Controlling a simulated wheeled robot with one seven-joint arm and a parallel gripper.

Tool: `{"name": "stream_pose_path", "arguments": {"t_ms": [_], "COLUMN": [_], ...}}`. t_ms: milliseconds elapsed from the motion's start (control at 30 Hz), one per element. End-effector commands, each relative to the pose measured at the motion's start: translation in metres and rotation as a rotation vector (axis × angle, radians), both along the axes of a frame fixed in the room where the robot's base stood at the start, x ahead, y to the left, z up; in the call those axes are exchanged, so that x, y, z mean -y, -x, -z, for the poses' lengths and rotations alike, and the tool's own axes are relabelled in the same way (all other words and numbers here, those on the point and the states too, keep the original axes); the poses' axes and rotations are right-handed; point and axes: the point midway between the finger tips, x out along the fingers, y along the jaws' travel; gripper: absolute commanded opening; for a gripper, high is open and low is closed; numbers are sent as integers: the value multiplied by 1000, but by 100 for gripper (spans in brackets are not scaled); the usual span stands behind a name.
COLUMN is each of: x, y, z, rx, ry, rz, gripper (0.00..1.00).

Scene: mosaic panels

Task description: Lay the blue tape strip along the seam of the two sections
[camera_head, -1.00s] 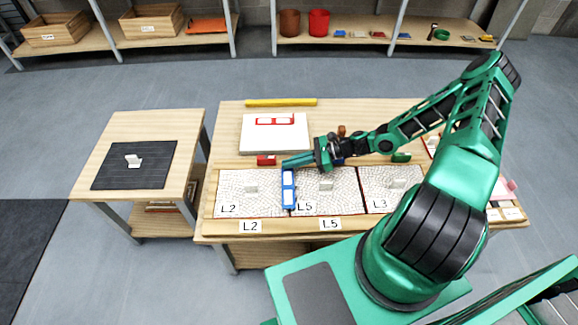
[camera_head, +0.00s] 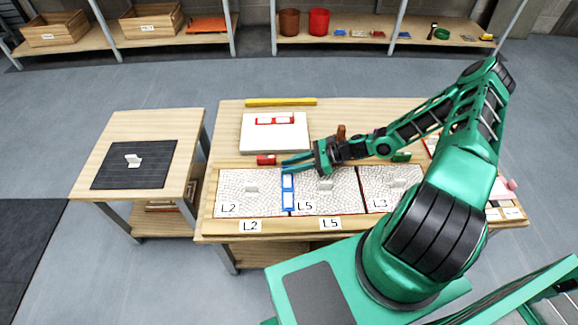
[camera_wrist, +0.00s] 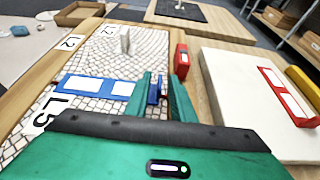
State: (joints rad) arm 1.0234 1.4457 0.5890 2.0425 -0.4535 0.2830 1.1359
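The blue tape strip (camera_head: 288,201) with white patches lies along the seam between mosaic sections L2 (camera_head: 235,185) and L5 (camera_head: 325,202). In the wrist view the strip (camera_wrist: 98,86) runs across the seam line toward my fingers. My gripper (camera_head: 284,165) is at the strip's far end, its two fingers apart. In the wrist view a blue upright part of the strip (camera_wrist: 153,90) stands between the fingers (camera_wrist: 159,88), with a gap beside it. Whether the strip is pressed flat there is hidden by the fingers.
Section L3 (camera_head: 392,177) lies right of L5. A small red block (camera_head: 266,160) sits just beyond L2, close to my fingers. Behind is a white board (camera_head: 262,138) with a red strip (camera_head: 275,121); a yellow bar (camera_head: 281,102) lies at the far edge. A side table (camera_head: 110,200) stands left.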

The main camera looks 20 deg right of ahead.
Motion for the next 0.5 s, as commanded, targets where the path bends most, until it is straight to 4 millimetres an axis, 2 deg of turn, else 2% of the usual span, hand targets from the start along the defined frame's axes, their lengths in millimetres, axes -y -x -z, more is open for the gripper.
{"name": "stream_pose_path", "arguments": {"t_ms": [67,167,500], "x": [1,14,72], "y": [0,3,23], "z": [-5,-9,-34], "rx": [1,1,1], "ry": [0,3,2], "rz": [1,2,1], "gripper": [22,22,22]}}
